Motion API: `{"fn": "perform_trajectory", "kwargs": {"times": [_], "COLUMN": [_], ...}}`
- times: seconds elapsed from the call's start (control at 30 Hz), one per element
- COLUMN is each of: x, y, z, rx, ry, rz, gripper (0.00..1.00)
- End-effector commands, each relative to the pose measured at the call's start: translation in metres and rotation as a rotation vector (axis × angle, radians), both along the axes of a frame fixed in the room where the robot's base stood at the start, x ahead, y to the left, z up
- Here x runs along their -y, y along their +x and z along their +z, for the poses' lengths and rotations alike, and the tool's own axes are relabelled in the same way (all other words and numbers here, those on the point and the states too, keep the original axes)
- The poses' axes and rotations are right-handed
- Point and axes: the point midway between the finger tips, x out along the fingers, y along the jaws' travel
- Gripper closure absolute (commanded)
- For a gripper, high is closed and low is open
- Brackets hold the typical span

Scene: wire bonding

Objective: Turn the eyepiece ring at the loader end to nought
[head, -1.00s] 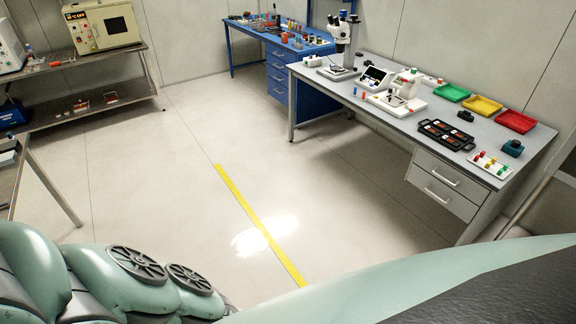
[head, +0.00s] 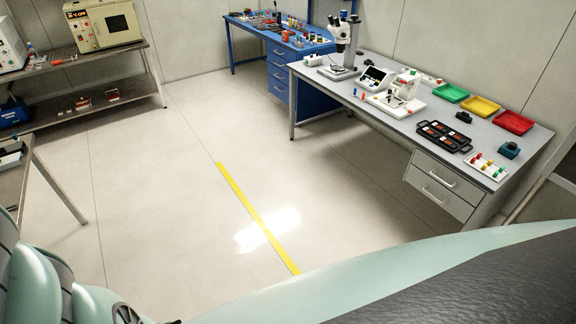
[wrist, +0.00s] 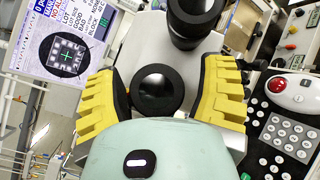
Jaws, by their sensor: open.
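In the wrist view my gripper (wrist: 160,95) is open, with one yellow ribbed finger on each side of a round black eyepiece (wrist: 155,88). The eyepiece faces the camera and nothing grips it. I cannot tell whether a finger touches it. A second black eyepiece (wrist: 195,12) is at the top, above the right finger and clear of the fingers. No ring scale or nought mark is readable, and the pictures do not show which eyepiece is at the loader end. The gripper does not show in the head view.
In the wrist view a screen (wrist: 68,55) with a crosshair picture is at left and a keypad (wrist: 290,138) with a red trackball (wrist: 276,85) at right. The head view shows a grey bench (head: 390,120) with a microscope (head: 342,45), and open floor (head: 160,200).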

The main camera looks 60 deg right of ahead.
Motion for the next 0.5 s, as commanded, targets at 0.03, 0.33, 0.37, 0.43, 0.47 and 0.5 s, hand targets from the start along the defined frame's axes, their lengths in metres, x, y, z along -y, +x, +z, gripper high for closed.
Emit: {"fn": "perform_trajectory", "kwargs": {"times": [0.03,0.33,0.37,0.43,0.47,0.5], "x": [0.0002,-0.0006,-0.0007,-0.0006,-0.0008,-0.0008], "y": [0.0030,0.0045,0.0045,0.0044,0.0043,0.0043], "z": [0.0006,-0.0004,-0.0003,-0.0003,-0.0003,-0.0003], "rx": [0.000,-0.001,-0.001,-0.001,0.001,0.000], "ry": [0.000,0.000,0.000,0.000,-0.001,0.000], "rz": [-0.005,-0.006,-0.006,-0.006,-0.005,-0.004], "gripper": [0.30,0.30,0.30,0.32,0.35,0.40]}}
